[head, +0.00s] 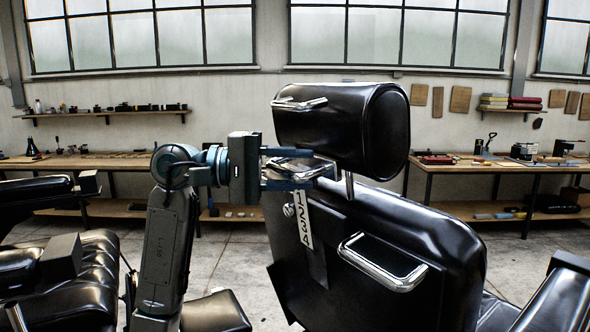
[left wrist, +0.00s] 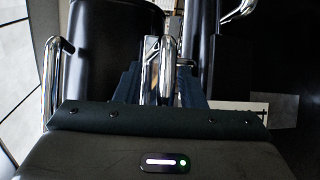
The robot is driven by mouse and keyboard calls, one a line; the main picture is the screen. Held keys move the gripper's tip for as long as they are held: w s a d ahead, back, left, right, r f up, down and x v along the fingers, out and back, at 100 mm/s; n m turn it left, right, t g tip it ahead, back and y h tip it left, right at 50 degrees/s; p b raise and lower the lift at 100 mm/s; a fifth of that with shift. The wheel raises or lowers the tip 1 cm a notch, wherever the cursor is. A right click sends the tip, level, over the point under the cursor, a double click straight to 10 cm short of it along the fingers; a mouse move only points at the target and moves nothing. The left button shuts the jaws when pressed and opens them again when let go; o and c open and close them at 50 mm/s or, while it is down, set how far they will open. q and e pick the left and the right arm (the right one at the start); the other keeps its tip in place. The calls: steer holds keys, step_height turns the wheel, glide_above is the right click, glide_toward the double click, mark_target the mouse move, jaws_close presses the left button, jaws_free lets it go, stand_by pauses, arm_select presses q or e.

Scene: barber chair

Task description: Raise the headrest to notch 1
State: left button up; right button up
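The black padded headrest (head: 340,125) sits above the chair back (head: 400,240) on a chrome post (head: 349,185), with a gap between them. A chrome handle (head: 299,103) is on its left face. A white strip marked 1 2 3 4 (head: 300,219) hangs below, with a round chrome knob (head: 288,210) beside it. My left gripper (head: 300,170) is under the headrest, its fingers on either side of chrome metalwork; chrome bars (left wrist: 166,70) also show between them in the left wrist view. Whether the fingers press on it is unclear. My right gripper is not in view.
A chrome rail (head: 382,264) juts from the chair back. Another black chair (head: 60,270) stands at the left. Workbenches (head: 110,162) with tools and wall shelves (head: 105,113) line the back wall. Bare floor lies between the chairs and benches.

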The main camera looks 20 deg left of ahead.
arm_select(q)
steer(key=shift+s+a+f+b, duration=0.1)
steer(key=shift+a+f+b, duration=0.05)
steer(key=shift+a+b, duration=0.3)
steer(key=b+v, duration=0.4)
steer(key=v, duration=0.6)
